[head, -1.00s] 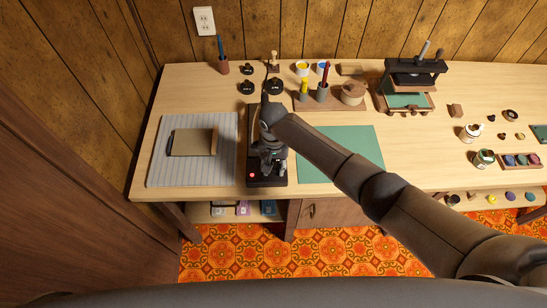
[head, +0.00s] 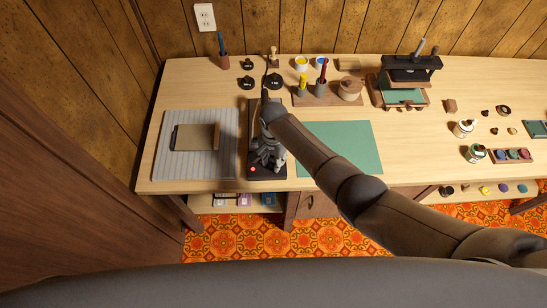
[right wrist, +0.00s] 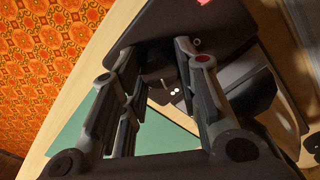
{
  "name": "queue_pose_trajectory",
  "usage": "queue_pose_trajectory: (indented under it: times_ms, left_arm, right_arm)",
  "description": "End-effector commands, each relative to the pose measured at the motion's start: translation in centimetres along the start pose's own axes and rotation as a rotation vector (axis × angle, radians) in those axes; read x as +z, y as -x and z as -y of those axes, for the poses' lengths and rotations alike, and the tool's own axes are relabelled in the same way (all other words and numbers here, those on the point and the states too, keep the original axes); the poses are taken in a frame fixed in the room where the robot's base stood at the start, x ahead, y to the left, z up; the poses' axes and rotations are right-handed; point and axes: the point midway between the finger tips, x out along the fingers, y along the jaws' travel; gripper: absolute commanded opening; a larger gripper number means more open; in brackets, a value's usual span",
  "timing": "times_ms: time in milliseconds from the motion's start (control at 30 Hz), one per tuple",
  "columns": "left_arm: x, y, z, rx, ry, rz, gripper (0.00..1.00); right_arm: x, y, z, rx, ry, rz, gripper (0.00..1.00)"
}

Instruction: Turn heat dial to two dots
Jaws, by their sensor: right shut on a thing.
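The black heating unit (head: 252,135) stands on the table between the grey ribbed mat and the green mat, with a red light (head: 253,169) at its front. My right gripper (head: 268,160) reaches down over the unit's front part and hides most of it. In the right wrist view my right gripper (right wrist: 160,68) has its fingers on both sides of the dark heat dial (right wrist: 155,62) and is shut on it. Small white marks, some of them dots, show beside the dial. I cannot tell which mark the dial points to. My left gripper is not in view.
A clipboard-like board (head: 195,137) lies on the grey ribbed mat (head: 222,165). The green mat (head: 345,145) right of the unit is bare. Behind are black knobbed items (head: 247,83) and a wooden tray (head: 310,99) with pots. A press (head: 405,85) stands farther right.

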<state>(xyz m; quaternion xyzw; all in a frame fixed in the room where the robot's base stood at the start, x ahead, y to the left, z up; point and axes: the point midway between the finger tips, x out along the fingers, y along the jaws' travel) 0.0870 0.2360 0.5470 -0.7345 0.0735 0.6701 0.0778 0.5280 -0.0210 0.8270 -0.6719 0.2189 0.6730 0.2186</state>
Motion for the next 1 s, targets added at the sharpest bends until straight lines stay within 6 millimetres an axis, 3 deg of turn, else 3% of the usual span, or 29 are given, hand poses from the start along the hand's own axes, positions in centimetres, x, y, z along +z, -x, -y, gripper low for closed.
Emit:
queue_pose_trajectory:
  times_ms: [367, 400, 533, 1000]
  left_arm:
    - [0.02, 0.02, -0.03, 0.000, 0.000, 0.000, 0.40]
    - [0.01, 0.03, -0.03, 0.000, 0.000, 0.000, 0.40]
    - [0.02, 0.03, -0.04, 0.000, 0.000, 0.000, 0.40]
    - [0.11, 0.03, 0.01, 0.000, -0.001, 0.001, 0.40]
  right_arm:
    - [-0.22, 0.12, 0.05, -0.002, -0.002, -0.005, 0.06]
    - [-0.23, 0.12, 0.05, -0.002, -0.002, -0.006, 0.35]
    - [-0.17, 0.09, 0.03, -0.001, -0.002, -0.004, 0.51]
    - [-0.08, 0.84, 0.09, -0.002, -0.001, -0.002, 0.51]
